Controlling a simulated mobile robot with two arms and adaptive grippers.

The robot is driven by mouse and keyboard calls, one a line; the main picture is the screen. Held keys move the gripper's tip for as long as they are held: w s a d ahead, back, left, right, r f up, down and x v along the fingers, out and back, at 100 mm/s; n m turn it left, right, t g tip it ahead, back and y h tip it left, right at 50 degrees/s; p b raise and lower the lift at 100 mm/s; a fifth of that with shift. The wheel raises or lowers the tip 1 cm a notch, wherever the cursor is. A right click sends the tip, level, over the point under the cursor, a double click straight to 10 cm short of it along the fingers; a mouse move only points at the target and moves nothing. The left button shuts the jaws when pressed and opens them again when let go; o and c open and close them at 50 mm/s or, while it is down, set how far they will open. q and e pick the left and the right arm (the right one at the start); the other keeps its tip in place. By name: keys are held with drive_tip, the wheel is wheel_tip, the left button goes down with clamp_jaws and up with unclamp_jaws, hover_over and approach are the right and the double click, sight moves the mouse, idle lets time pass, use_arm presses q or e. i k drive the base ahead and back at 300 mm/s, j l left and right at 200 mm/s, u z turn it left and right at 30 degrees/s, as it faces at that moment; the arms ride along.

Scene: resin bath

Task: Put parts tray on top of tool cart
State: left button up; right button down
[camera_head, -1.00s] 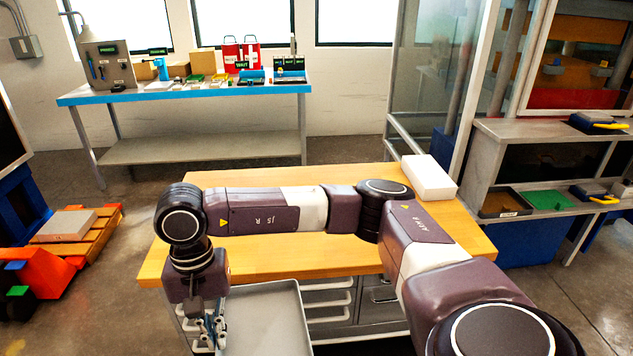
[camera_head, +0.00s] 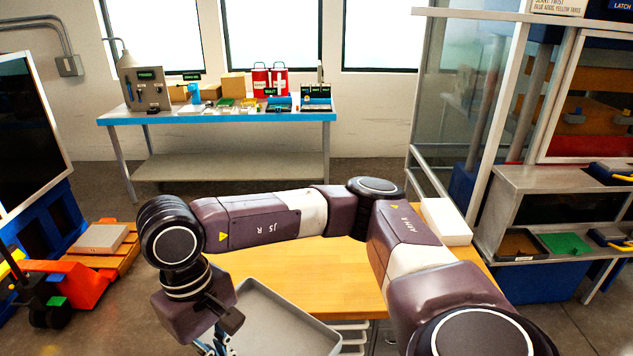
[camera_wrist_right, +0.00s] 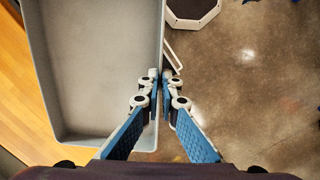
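The grey, shallow, empty parts tray (camera_head: 290,323) is at the bottom of the head view, overlapping the near left part of the tool cart's wooden top (camera_head: 340,278). My right gripper (camera_head: 213,348) holds the tray's left wall in the head view. In the right wrist view the gripper (camera_wrist_right: 163,75) has its fingers on either side of the parts tray's wall (camera_wrist_right: 158,115). The wooden top (camera_wrist_right: 12,80) shows beyond the tray there. Whether the tray touches the top, I cannot tell. My left gripper is not in view.
A white box (camera_head: 446,221) stands at the cart top's right side. A shelf unit (camera_head: 560,185) is to the right. A loaded blue-edged workbench (camera_head: 215,117) stands by the windows. An orange pallet jack (camera_head: 62,287) is on the floor at left. Much of the wooden top is clear.

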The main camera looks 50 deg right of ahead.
sight(310, 268)
drive_tip(key=i+j, duration=0.15)
drive_tip(key=j, duration=0.2)
drive_tip(key=i+j+u, duration=0.1)
drive_tip(key=j, duration=0.25)
drive_tip(key=i+j+u, duration=0.1)
drive_tip(key=j, duration=0.25)
drive_tip(key=i+j, duration=0.25)
drive_tip(key=i+j+z, duration=0.1)
drive_tip(key=i+j, duration=0.3)
drive_tip(key=i, duration=0.25)
drive_tip(key=i+j+z, duration=0.1)
drive_tip(key=i+j, duration=0.4)
drive_tip(key=i+l+z, duration=0.15)
drive_tip(key=i+z, duration=0.25)
drive_tip(key=i+l+z, duration=0.1)
drive_tip(key=z, duration=0.3)
drive_tip(key=i+j+z, duration=0.1)
drive_tip(key=i+z, duration=0.35)
drive_tip(key=i+j+z, duration=0.15)
drive_tip(key=z, duration=0.25)
drive_tip(key=i+l+z, duration=0.15)
drive_tip(key=i+z, duration=0.75)
drive_tip(key=i+j+z, duration=0.1)
drive_tip(key=i+z, duration=0.25)
drive_tip(key=z, duration=0.15)
drive_tip(key=i+j+z, duration=0.3)
drive_tip(key=z, duration=0.15)
drive_tip(key=i, duration=0.05)
